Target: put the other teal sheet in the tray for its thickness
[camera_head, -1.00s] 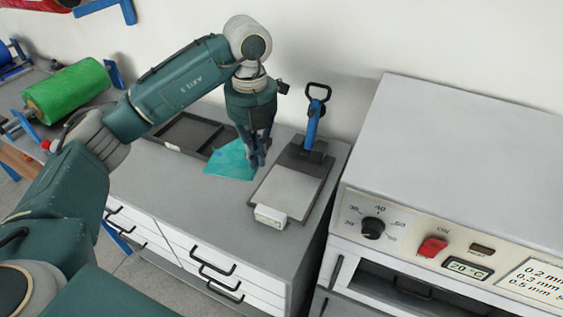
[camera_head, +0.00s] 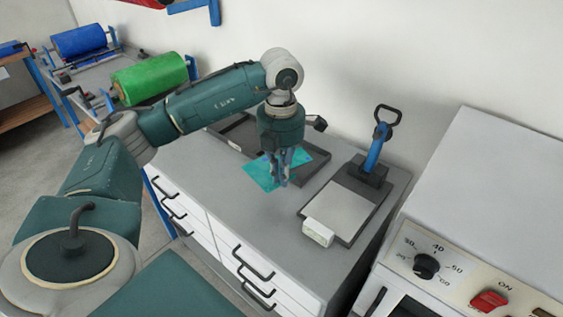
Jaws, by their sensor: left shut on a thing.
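My left gripper (camera_head: 281,182) points down over the grey cabinet top and is shut on a thin teal sheet (camera_head: 258,178). The sheet spreads to both sides of the fingers, and part of it lies behind them. A dark, shallow tray (camera_head: 213,130) with a pale label (camera_head: 233,144) on its front sits behind the gripper, against the wall. A dark tray edge (camera_head: 318,164) also shows to the right of the sheet. The sheet overlaps the tray area in the picture; I cannot tell whether it touches. My arm hides the middle of the trays.
A device with a pale plate (camera_head: 337,212) and blue upright handle (camera_head: 376,150) stands right of the gripper. A white machine with a dial (camera_head: 426,266) is at far right. Green (camera_head: 150,78) and blue (camera_head: 84,42) rolls lie at left. The cabinet's front left top is clear.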

